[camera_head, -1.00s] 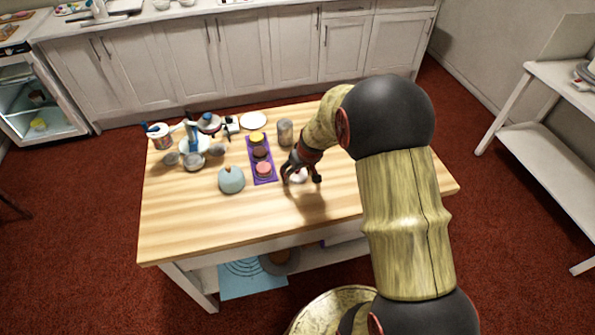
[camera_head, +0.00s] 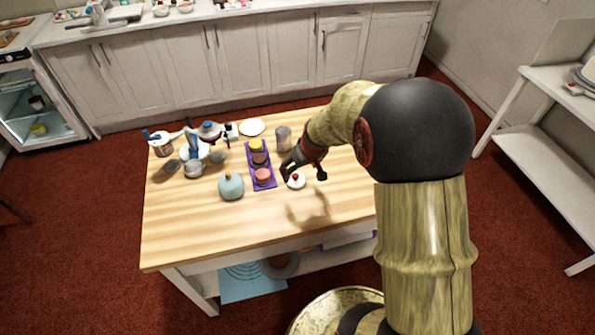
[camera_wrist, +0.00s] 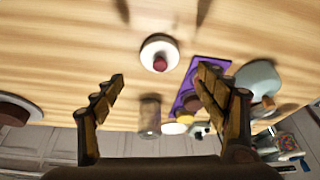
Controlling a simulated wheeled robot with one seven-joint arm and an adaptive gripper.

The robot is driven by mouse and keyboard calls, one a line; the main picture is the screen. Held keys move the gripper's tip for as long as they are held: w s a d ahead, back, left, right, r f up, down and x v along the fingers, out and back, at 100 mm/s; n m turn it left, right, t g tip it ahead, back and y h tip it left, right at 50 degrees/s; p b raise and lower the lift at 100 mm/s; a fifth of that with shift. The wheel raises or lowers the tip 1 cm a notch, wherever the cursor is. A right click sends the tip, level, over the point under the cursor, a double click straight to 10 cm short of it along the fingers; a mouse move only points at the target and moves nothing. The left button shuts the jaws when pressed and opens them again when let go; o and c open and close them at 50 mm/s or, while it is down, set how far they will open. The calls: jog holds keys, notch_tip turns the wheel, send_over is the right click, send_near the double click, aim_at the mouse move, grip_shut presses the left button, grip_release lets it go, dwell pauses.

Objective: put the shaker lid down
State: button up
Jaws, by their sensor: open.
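The shaker lid (camera_head: 296,181), a small white disc with a dark red knob, lies on the wooden table to the right of the purple tray. It also shows in the wrist view (camera_wrist: 159,53), knob facing the camera. My gripper (camera_head: 305,174) is above the table near the lid. In the wrist view the gripper's fingers (camera_wrist: 160,85) are wide apart, with nothing between them, and the lid lies apart from both. A grey metal cylinder (camera_head: 283,138), perhaps the shaker body, stands behind the lid.
The purple tray (camera_head: 265,186) holds several small round cakes. A blue-grey domed pot (camera_head: 231,187) stands left of it. Small metal bowls (camera_head: 193,169), a turntable and a white plate (camera_head: 252,128) crowd the back left. The table's front (camera_head: 230,235) is clear.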

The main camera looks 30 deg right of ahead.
jog(key=s+a+r+n, duration=0.1)
jog(key=s+a+r, duration=0.45)
jog(key=r, duration=0.35)
jog(key=s+a+r, duration=0.4)
jog(key=a+r, duration=0.2)
jog(key=r, duration=0.4)
jog(key=s+a+r, duration=0.2)
jog(key=s+r, duration=0.1)
jog(key=s, duration=0.4)
jog(key=s+a+r+t, duration=0.1)
jog(key=s+a+r, duration=0.1)
jog(key=s, duration=0.5)
jog(key=shift+s+a+r+p, duration=0.3)
jog(key=shift+s+a+r, duration=0.05)
jog(key=shift+r, duration=0.05)
